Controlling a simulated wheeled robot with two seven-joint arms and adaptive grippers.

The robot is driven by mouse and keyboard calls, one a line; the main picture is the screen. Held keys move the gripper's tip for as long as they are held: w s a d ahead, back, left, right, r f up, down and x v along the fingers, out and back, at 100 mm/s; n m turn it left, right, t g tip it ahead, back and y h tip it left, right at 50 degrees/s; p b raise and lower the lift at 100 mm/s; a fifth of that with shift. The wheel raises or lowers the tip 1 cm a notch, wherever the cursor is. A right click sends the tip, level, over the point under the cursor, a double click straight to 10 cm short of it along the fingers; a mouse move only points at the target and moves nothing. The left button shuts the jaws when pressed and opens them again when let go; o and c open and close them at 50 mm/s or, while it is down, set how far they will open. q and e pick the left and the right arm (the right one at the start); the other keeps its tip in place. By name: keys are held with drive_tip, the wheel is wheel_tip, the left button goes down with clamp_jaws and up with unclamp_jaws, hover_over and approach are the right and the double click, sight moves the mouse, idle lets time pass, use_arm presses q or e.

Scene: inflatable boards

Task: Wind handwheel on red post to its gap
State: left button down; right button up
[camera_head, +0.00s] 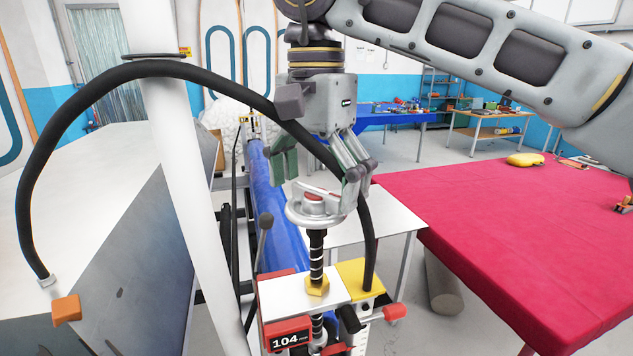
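The handwheel (300,213) is a pale metal disc with a red centre on top of a dark threaded spindle (317,258). The spindle passes through a yellow hex nut on a white plate (285,293). Below is the red post body (278,338), labelled 104. My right gripper (318,186) comes down from above, with its greenish fingers apart on either side of the wheel. The right-hand finger overlaps the wheel's rim; firm contact cannot be told. The gap is not clearly visible. My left gripper is not in view.
A black hose (150,68) arches across the front, passing close to my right gripper and down to a yellow block (360,277). A white column (180,150) stands left. A red-covered table (510,230) fills the right. A blue roll (272,205) lies behind the post.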

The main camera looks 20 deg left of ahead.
drive_tip(key=c, duration=0.8)
drive_tip(key=shift+m, duration=0.5)
drive_tip(key=m, duration=0.4)
drive_tip(key=shift+r+m, duration=0.1)
drive_tip(key=shift+m, duration=0.2)
drive_tip(key=m, duration=0.6)
drive_tip(key=shift+r+m, duration=0.1)
drive_tip(key=shift+m, duration=0.2)
drive_tip(key=m+b, duration=0.1)
drive_tip(key=m, duration=0.5)
drive_tip(key=shift+w+m, duration=0.1)
drive_tip(key=shift+m, duration=0.3)
drive_tip(key=m+b, duration=0.1)
drive_tip(key=m, duration=0.5)
